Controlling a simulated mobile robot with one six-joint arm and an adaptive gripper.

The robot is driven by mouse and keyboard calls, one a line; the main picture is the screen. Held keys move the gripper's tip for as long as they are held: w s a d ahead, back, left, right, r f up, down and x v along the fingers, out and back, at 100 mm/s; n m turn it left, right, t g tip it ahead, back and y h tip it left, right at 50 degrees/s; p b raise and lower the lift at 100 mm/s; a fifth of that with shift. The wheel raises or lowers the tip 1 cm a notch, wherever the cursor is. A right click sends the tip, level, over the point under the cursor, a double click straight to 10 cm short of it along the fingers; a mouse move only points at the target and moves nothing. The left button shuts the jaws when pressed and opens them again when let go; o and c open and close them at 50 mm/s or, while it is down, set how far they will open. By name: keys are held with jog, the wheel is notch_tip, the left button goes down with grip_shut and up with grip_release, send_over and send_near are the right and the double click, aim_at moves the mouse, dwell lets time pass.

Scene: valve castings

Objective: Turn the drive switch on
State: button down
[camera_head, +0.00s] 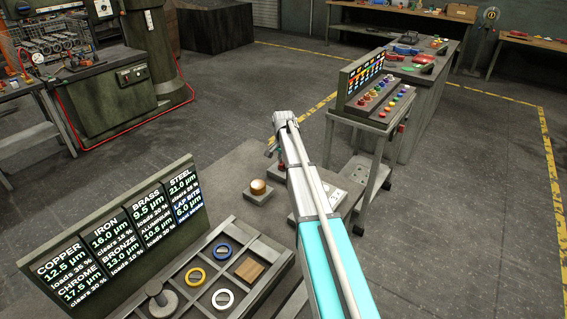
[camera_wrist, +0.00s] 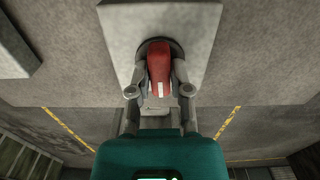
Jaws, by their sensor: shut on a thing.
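The drive switch shows in the wrist view as a red handle (camera_wrist: 160,68) with a white mark near its lower end. It stands on a dark round base on a pale grey plate (camera_wrist: 190,18). My gripper (camera_wrist: 160,88) has one finger on each side of the handle and is shut on it. The finger contact faces are partly hidden. In the head view my gripper (camera_head: 272,142) is at the far end of my arm, with only a small bit of red beside it. The switch's labels, if any, are not visible.
A grey bench with a copper-coloured disc (camera_head: 258,188) lies below my arm. A readout board (camera_head: 125,235) and a sorting tray (camera_head: 243,243) with coloured rings stand at the front left. A panel of coloured knobs (camera_head: 385,98) is at the right. A grey block (camera_wrist: 12,50) shows in the wrist view.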

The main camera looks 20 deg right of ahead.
jog(key=shift+m, duration=0.3)
jog(key=c, duration=0.6)
grip_release()
jog(key=shift+o, duration=0.2)
jog(key=shift+n, duration=0.4)
